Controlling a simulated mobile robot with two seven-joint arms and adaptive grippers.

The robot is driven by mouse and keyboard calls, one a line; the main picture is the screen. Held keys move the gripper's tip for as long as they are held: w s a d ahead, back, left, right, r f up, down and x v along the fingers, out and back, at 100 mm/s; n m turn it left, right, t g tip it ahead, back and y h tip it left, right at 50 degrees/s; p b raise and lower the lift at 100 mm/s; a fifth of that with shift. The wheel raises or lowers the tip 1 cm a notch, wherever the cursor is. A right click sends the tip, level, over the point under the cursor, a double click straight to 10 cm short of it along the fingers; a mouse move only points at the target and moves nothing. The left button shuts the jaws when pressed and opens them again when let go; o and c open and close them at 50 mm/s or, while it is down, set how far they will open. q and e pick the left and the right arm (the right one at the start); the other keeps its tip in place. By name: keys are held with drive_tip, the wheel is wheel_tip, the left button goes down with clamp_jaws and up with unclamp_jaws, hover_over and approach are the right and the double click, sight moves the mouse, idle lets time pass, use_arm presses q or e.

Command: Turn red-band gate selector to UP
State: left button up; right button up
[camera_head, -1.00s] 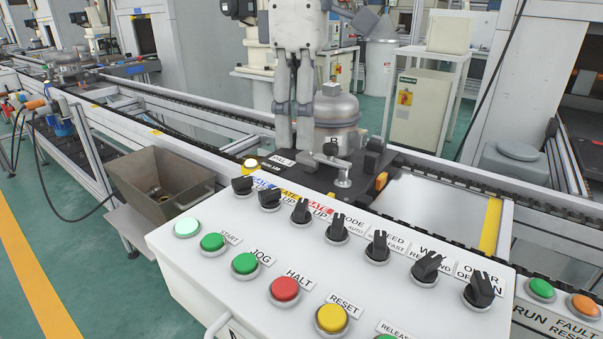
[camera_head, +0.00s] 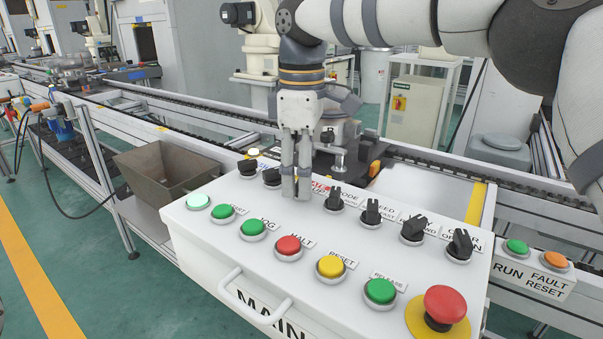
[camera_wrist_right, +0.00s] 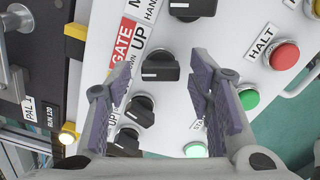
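My right gripper (camera_head: 296,192) points down over the row of black selectors on the white control panel (camera_head: 205,235). Its fingers hide the red-band selector in the head view; part of the red label (camera_head: 320,187) shows beside them. In the right wrist view the gripper (camera_wrist_right: 163,85) is open, with a clear gap between its fingers. The red-band gate selector (camera_wrist_right: 160,68), a black knob with a white mark, lies in line with that gap, beside the red GATE label (camera_wrist_right: 122,42). I see no contact with the knob. My left gripper is not in view.
Neighbouring black selectors stand close on both sides, one at the left (camera_head: 272,178) and the mode selector (camera_head: 334,200) at the right. Lit buttons and a red emergency stop (camera_head: 444,305) fill the panel front. A metal bin (camera_head: 165,170) stands left; a conveyor runs behind.

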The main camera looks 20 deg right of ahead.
drive_tip(key=c, duration=0.9)
drive_tip(key=shift+r+m+p, duration=0.15)
drive_tip(key=shift+m+p, duration=0.2)
drive_tip(key=shift+m, duration=1.15)
drive_tip(key=shift+m+p, duration=0.4)
drive_tip(key=shift+m, duration=0.8)
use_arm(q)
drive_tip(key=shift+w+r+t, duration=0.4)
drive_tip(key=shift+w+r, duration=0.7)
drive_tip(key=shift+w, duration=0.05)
use_arm(e)
drive_tip(key=shift+f+m, duration=0.25)
drive_tip(key=shift+m, duration=1.35)
